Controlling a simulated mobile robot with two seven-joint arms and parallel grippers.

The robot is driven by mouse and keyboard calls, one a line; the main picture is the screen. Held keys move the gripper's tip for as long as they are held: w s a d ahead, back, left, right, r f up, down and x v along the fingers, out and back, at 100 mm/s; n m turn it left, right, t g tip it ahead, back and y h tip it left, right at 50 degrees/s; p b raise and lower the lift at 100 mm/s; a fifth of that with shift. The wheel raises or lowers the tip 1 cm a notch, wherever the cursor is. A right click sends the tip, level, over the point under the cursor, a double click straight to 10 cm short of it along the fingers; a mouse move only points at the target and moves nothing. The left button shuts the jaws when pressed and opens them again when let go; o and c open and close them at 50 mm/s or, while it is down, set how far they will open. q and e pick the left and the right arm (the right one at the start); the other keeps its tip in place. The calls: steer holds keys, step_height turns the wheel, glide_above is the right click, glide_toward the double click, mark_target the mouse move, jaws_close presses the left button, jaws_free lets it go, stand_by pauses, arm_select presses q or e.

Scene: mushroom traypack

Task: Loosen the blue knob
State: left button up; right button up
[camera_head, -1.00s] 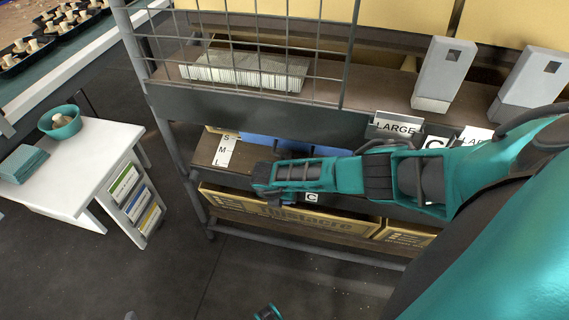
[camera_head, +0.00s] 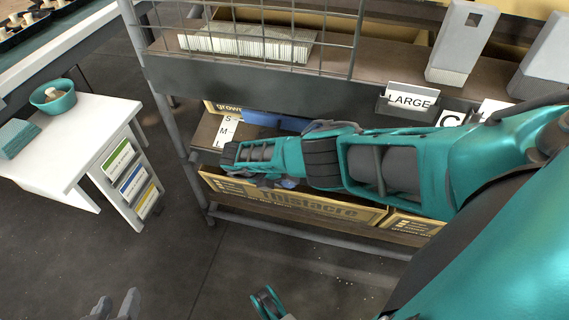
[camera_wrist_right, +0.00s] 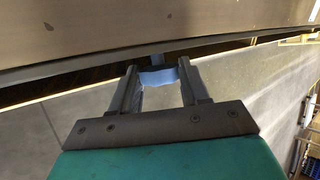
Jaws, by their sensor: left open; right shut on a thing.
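The blue knob (camera_wrist_right: 158,77) shows in the right wrist view as a pale blue piece between the two fingers of my right gripper (camera_wrist_right: 160,90). It sits at the underside of a brown shelf board, and the fingers are shut on it. In the head view my right arm reaches across the lower shelf and hides most of that gripper. A small blue patch (camera_head: 288,183) shows below the forearm; I cannot tell if it is the knob. My left gripper (camera_head: 115,306) is open and empty over the floor at the bottom edge.
The shelf rack (camera_head: 300,91) holds yellow boxes (camera_head: 330,208) on its lower level and size labels such as LARGE (camera_head: 411,97). A white table (camera_head: 60,140) with a teal bowl (camera_head: 52,97) stands at left. The floor between is clear.

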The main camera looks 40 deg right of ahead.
stand_by(0.6)
steer(key=o, duration=1.1)
steer(key=shift+c, duration=0.2)
arm_select(q)
steer(key=r+p, duration=0.1)
steer(key=p, duration=0.1)
steer(key=a+r+p, duration=0.1)
steer(key=p, duration=0.2)
steer(key=shift+s+a+r+y, duration=0.1)
steer(key=shift+s+a+y, duration=0.2)
steer(key=shift+y, duration=0.1)
arm_select(e)
steer(key=v, duration=1.3)
steer(key=shift+w+f, duration=0.1)
steer(key=shift+f, duration=0.05)
